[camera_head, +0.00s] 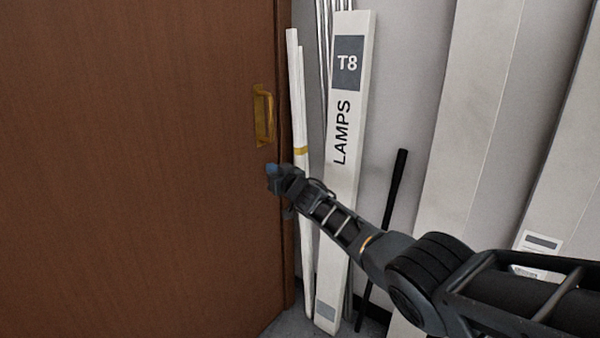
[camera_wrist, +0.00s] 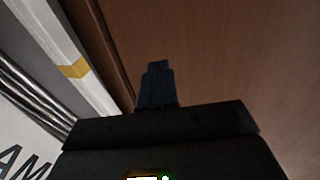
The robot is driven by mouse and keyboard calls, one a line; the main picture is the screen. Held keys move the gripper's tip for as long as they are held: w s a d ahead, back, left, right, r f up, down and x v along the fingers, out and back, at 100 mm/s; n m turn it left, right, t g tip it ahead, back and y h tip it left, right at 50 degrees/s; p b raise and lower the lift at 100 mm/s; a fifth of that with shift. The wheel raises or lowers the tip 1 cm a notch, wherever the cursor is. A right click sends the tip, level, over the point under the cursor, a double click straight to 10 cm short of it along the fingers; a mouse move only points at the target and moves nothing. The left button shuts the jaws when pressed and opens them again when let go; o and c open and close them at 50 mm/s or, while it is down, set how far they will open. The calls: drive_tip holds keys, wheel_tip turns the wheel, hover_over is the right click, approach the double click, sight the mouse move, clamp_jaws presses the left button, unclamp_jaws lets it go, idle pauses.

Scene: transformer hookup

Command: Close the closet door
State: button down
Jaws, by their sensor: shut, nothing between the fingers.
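The brown wooden closet door (camera_head: 130,170) fills the left of the head view, with its free edge beside the opening. A brass pull handle (camera_head: 264,115) sits on it near that edge. My gripper (camera_head: 272,170) is just below the handle, close to the door's edge; I cannot tell if it touches. In the wrist view, its shut blue-tipped fingers (camera_wrist: 156,84) point at the door's brown face (camera_wrist: 220,50), with nothing between them. The handle does not show in the wrist view.
Behind the door edge stand white tubes (camera_head: 300,110) with a yellow band, a tall white carton marked "T8 LAMPS" (camera_head: 342,190) and a black rod (camera_head: 392,210). White boards (camera_head: 470,110) lean on the grey wall at right. A strip of grey floor (camera_head: 285,328) shows at the bottom.

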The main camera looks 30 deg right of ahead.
drive_tip(key=s+d+p, duration=0.3)
drive_tip(key=s+p, duration=0.2)
drive_tip(key=s, duration=0.3)
drive_tip(key=shift+d, duration=0.25)
